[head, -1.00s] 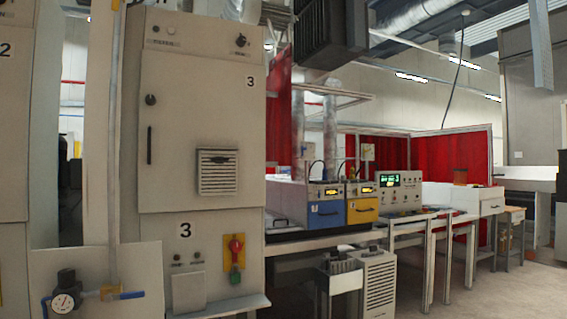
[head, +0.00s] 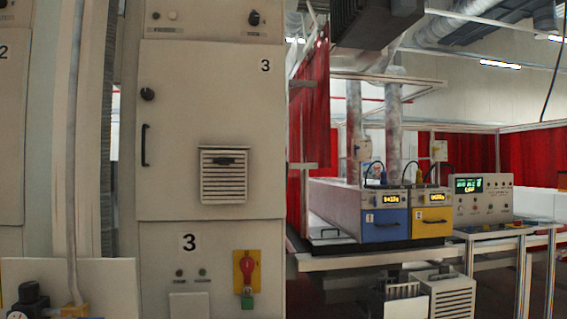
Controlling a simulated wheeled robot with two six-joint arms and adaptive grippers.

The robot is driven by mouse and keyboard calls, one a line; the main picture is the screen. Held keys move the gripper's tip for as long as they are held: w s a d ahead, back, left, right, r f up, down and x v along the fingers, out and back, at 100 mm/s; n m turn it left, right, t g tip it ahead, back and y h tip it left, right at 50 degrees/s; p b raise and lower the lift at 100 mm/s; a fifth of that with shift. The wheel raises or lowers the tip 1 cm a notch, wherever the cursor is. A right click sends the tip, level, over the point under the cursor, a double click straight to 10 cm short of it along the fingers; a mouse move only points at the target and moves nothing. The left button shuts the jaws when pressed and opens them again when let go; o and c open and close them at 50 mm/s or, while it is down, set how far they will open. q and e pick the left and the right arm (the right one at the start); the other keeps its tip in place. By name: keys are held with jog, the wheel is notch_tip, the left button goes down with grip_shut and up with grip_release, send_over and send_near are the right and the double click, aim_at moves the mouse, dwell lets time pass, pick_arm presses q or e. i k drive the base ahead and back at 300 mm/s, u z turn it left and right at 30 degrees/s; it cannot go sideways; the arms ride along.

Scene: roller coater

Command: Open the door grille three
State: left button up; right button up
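Cabinet three (head: 160,240) stands left of centre in the head view, with the number 3 on its door and on its lower panel. Its door (head: 180,100) looks shut. A dark round knob (head: 148,94) and a vertical black handle (head: 145,146) sit at the door's left edge. The door grille (head: 224,190) is a slatted square low on the door, with a dark grip (head: 231,161) near its top. The grille looks shut. Neither of my grippers shows in this view.
A red rotary switch on a yellow plate (head: 236,259) is below the door. A pipe with a gauge block (head: 30,295) stands at the lower left in front. At right, a bench holds a blue unit (head: 385,224), a yellow unit (head: 425,217) and a grey instrument (head: 485,200).

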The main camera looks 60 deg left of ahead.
aim_at(223, 174)
jog(key=u, duration=0.1)
jog(key=i, duration=1.1)
jog(key=u, duration=1.35)
jog(key=i, duration=0.75)
jog(key=u, duration=0.8)
